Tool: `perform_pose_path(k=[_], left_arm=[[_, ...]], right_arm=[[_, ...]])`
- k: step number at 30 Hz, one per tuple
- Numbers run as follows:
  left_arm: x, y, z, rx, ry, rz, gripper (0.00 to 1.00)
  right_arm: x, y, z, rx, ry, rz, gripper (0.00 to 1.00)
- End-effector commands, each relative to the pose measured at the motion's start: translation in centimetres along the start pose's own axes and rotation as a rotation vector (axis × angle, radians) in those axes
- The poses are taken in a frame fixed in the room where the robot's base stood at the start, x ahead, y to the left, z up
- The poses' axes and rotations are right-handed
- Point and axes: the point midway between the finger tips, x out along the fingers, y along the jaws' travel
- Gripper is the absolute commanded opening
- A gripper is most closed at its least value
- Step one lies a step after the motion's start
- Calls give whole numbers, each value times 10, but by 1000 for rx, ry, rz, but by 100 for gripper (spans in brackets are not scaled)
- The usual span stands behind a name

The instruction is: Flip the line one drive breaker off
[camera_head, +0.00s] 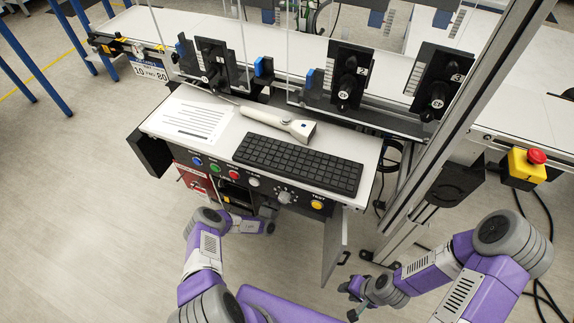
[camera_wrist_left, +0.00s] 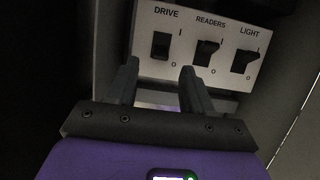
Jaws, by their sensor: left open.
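The drive breaker (camera_wrist_left: 161,46) is a black switch under the word DRIVE on a pale panel (camera_wrist_left: 219,14) in the left wrist view. It is the leftmost of three switches and looks different in tilt from the other two. My left gripper (camera_wrist_left: 158,72) is open and empty, its two fingers just below and in front of the drive breaker; I cannot tell whether they touch it. In the head view my left arm reaches into the cabinet under the desk and its fingertips are hidden. My right gripper (camera_head: 351,299) appears open and empty, low beside the cabinet.
The readers switch (camera_wrist_left: 206,52) and light switch (camera_wrist_left: 244,60) sit close to the right. The cabinet door (camera_head: 335,250) hangs open. The desk (camera_head: 222,128) above holds a keyboard (camera_head: 298,164), a scanner (camera_head: 280,124) and a paper. A red emergency button (camera_head: 536,157) is at right.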

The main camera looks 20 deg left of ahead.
Motion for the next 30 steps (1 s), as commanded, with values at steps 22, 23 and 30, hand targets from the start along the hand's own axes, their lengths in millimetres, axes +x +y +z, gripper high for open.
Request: perform_pose_path(k=[22,23,30], left_arm=[[-28,0,0,0,0,-1,51],[-28,0,0,0,0,-1,51],[-22,-58,28,26,55,-289,51]], right_arm=[[-7,-3,0,0,0,0,37],[-7,-3,0,0,0,0,37],[-22,-8,1,0,0,0,37]])
